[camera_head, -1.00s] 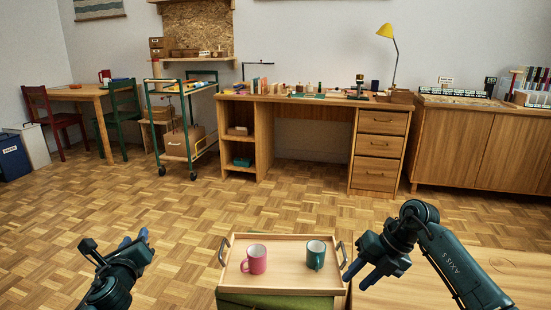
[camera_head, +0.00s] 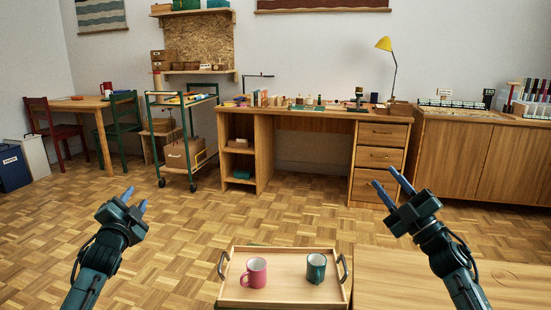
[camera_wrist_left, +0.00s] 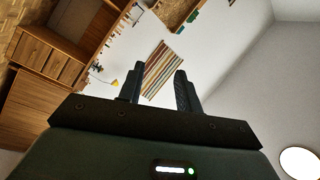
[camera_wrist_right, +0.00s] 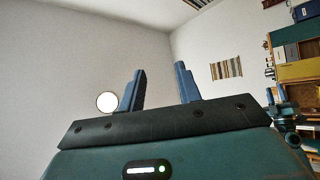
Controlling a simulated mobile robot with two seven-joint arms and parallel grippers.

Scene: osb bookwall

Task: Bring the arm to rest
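My left gripper (camera_head: 135,198) is raised over the floor at the left, with its fingers apart and nothing between them. In the left wrist view its two fingers (camera_wrist_left: 167,92) stand apart against the wall. My right gripper (camera_head: 386,183) is raised at the right, also empty with its fingers apart. In the right wrist view its fingers (camera_wrist_right: 160,88) are clearly separated. Both grippers are clear of the tray and the mugs.
A wooden tray (camera_head: 285,262) with two handles holds a pink mug (camera_head: 254,272) and a teal mug (camera_head: 316,268), both upright. A wooden surface (camera_head: 430,282) lies right of it. A desk (camera_head: 262,150) and a green trolley (camera_head: 187,188) stand farther back. The parquet floor between is open.

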